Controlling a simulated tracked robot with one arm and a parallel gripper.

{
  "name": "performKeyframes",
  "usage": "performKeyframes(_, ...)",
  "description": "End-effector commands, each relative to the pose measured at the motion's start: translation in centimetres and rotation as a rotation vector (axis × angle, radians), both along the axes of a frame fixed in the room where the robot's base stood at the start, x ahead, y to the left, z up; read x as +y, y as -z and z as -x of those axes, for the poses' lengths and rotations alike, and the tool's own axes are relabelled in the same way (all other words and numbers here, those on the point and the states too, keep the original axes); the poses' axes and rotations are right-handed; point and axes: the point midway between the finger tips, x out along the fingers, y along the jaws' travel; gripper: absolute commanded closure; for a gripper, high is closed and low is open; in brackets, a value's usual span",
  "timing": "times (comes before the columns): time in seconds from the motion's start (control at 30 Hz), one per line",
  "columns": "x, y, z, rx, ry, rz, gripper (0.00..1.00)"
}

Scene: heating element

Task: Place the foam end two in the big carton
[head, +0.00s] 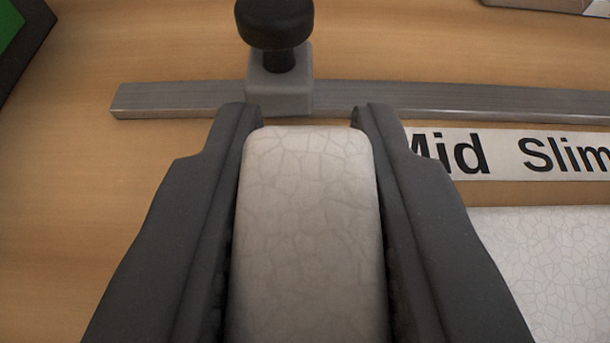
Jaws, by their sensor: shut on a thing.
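My gripper (305,118) is shut on a white foam end (308,235) with a cracked-looking cell pattern. The foam fills the space between the two dark fingers, and its near part runs out of the bottom of the view. Another white foam piece (555,260) lies at the lower right, partly hidden by the right finger and cut off by the picture edge. I cannot tell from its look which foam end is number two. The big carton cannot be made out in this view.
A grey metal rail (450,100) runs across the wooden table (150,60), with a block and black knob (275,25) just beyond my fingertips. A "Mid Slim" label (510,153) lies at right. A dark-edged green thing (12,25) is at upper left. The left table area is clear.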

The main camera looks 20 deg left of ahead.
Motion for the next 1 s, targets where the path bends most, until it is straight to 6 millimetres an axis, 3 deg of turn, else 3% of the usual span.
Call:
performKeyframes(0.13, 0.0, 0.2, 0.0, 0.000, 0.000, 0.000, 1.00)
performKeyframes(0.17, -0.1, 0.2, 0.0, 0.000, 0.001, 0.000, 0.75)
performKeyframes(0.23, -0.1, 0.2, 0.0, 0.000, 0.001, 0.000, 0.56)
performKeyframes(0.67, -0.3, -0.3, 0.4, 0.001, 0.003, 0.001, 0.56)
performKeyframes(1.0, -1.4, -2.2, 4.6, 0.000, 0.003, 0.000, 0.56)
